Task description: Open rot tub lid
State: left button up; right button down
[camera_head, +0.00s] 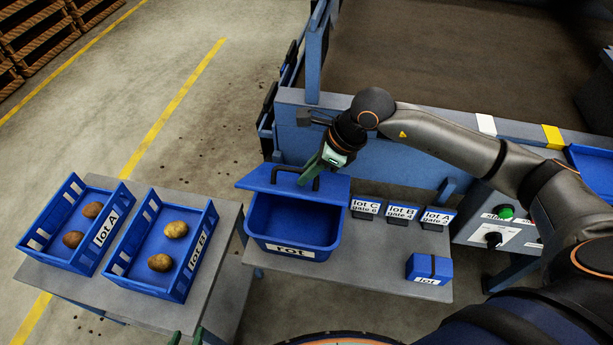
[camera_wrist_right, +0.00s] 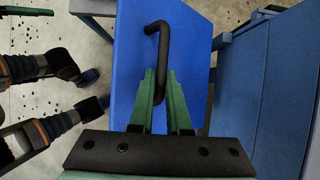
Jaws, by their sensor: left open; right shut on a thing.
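The blue rot tub (camera_head: 291,250) stands on the grey side table, and its dark blue inside shows. Its blue lid (camera_head: 258,180) is raised and tilted at the tub's back edge; it also fills the middle of the right wrist view (camera_wrist_right: 195,35). My right gripper (camera_head: 311,170) is shut on the lid's black bar handle (camera_head: 284,169). In the right wrist view the handle (camera_wrist_right: 158,42) runs down between the green fingers (camera_wrist_right: 160,88). My left gripper (camera_head: 186,337) is open and empty at the bottom edge, by the left table; only its fingertips show.
Crates lot A (camera_head: 60,245) and lot B (camera_head: 152,285), with potatoes, stand on the left table (camera_head: 222,262). Right of the tub are small lot tags (camera_head: 400,214) and a blue lot box (camera_head: 428,269). A control box (camera_head: 500,226) with a green button is further right.

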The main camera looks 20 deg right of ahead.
aim_at(320, 114)
jog(key=shift+w+d+r, duration=0.45)
jog(key=shift+w+d, duration=0.05)
jog(key=shift+w, duration=0.15)
jog(key=shift+w+d+r, duration=0.4)
jog(key=shift+w+d, duration=0.1)
jog(key=shift+w, duration=0.15)
jog(key=shift+w+d+r+b, duration=0.3)
jog(key=shift+w+d+b, duration=0.2)
jog(key=shift+w+d, duration=0.75)
jog(key=shift+w+d+r+b, duration=0.3)
jog(key=shift+w+d+b, duration=0.25)
jog(key=shift+w, duration=1.15)
jog(key=shift+w+d+r+b, duration=0.35)
jog(key=shift+w+d, duration=0.7)
jog(key=shift+w, duration=0.45)
jog(key=c, duration=1)
grip_release()
jog(key=shift+c, duration=0.2)
